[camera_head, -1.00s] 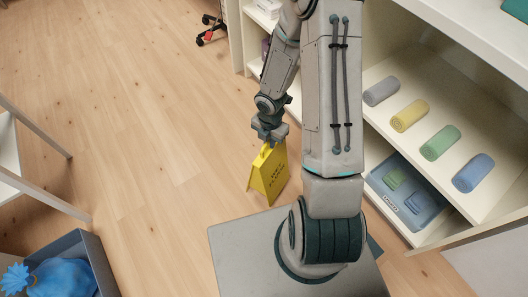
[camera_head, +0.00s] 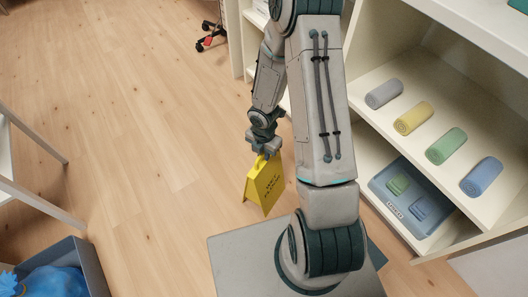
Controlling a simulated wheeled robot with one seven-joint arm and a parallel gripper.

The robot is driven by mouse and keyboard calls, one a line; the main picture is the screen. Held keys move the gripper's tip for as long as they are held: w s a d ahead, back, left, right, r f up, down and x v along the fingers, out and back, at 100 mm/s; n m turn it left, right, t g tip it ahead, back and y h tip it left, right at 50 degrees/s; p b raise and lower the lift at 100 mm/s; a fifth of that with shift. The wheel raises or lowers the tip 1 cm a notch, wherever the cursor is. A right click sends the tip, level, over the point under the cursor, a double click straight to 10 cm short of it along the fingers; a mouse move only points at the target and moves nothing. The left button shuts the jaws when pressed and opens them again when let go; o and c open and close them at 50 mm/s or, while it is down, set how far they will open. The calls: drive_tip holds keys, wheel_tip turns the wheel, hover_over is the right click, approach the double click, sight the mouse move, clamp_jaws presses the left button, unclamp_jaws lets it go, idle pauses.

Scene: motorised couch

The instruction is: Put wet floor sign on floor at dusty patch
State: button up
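The yellow wet floor sign (camera_head: 264,187) hangs from my gripper (camera_head: 263,153), beside the front edge of my base. My gripper is at the sign's top handle and appears shut on it; the fingers are small and partly hidden by the wrist. The sign is slightly tilted, with its dark lettering facing the camera. I cannot tell whether its lower edge touches the floor. No dusty patch can be made out on the visible wooden floor (camera_head: 140,120).
A white shelf (camera_head: 440,125) with rolled towels (camera_head: 414,118) and a blue tray (camera_head: 381,187) stands at right. A white-legged table (camera_head: 35,200) and a grey-blue bin (camera_head: 85,262) with a blue bag (camera_head: 50,283) are at left. Open floor lies between.

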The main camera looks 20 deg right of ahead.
drive_tip(key=shift+o, duration=1.2)
wheel_tip(320, 180, up, 20)
drive_tip(key=s+d+m+h+p, duration=0.1)
drive_tip(key=d+m+h+p, duration=0.15)
drive_tip(key=m+p, duration=0.4)
drive_tip(key=s+a+r+m+y, duration=0.1)
drive_tip(key=s+r+m, duration=0.5)
drive_tip(key=r+m, duration=0.2)
drive_tip(key=s+a+r+m+t+y, duration=0.1)
drive_tip(key=s+r+m, duration=0.5)
drive_tip(key=r+m, duration=0.3)
drive_tip(key=shift+s+a+r+m, duration=0.2)
drive_tip(key=shift+s+m, duration=0.1)
drive_tip(key=shift+m, duration=0.85)
drive_tip(key=shift+y, duration=0.25)
